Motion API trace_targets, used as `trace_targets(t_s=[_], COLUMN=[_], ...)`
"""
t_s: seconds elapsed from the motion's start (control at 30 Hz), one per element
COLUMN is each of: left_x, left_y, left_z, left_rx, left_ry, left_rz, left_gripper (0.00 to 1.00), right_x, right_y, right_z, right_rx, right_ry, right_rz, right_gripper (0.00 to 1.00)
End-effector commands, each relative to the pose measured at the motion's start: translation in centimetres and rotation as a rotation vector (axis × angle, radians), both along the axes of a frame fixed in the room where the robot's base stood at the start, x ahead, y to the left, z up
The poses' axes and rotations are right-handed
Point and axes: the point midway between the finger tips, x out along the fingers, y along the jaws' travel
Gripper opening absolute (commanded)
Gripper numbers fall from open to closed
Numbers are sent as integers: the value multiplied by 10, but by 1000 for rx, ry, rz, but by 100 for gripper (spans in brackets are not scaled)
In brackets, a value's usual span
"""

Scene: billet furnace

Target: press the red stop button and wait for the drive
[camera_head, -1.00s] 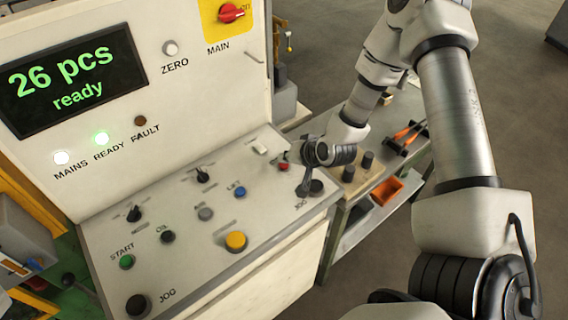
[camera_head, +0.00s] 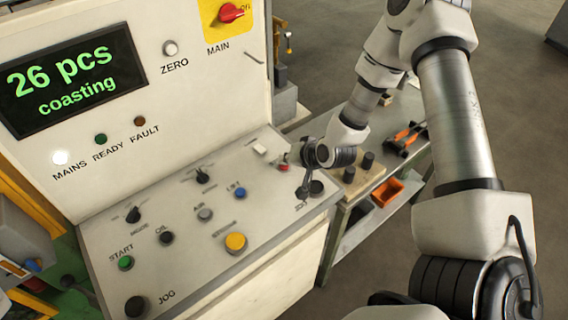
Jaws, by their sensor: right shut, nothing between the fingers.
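The red stop button (camera_head: 283,167) is at the far right of the sloped control panel (camera_head: 190,235), partly beside my right gripper. My right gripper (camera_head: 304,190) is shut and empty, pointing down over the panel's right end, just right of the red button. I cannot tell whether it touches the panel. The display (camera_head: 75,80) reads "26 pcs coasting". The MAINS lamp (camera_head: 61,157) is lit white. The READY lamp (camera_head: 101,139) and the FAULT lamp (camera_head: 139,121) are dark. My left gripper is not in view.
The panel also carries a green START button (camera_head: 125,263), a yellow button (camera_head: 236,242), a blue button (camera_head: 240,193) and black JOG buttons. A red MAIN switch (camera_head: 231,13) is above. A side bench with an orange bin (camera_head: 387,192) stands right of the panel.

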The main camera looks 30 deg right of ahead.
Motion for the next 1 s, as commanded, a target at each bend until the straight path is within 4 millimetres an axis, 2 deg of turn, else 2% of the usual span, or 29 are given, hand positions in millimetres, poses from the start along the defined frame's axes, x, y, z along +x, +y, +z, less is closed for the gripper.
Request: trace_targets(t_s=[0.2,0.57,1.0], left_x=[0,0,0], left_y=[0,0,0], left_z=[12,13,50], left_rx=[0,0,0], left_ry=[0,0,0], left_rz=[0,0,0], left_gripper=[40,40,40], right_x=[0,0,1], right_y=[0,0,0], right_z=[14,16,60], right_rx=[0,0,1], right_ry=[1,0,-1], right_rz=[1,0,-1], right_gripper=[0,0,0])
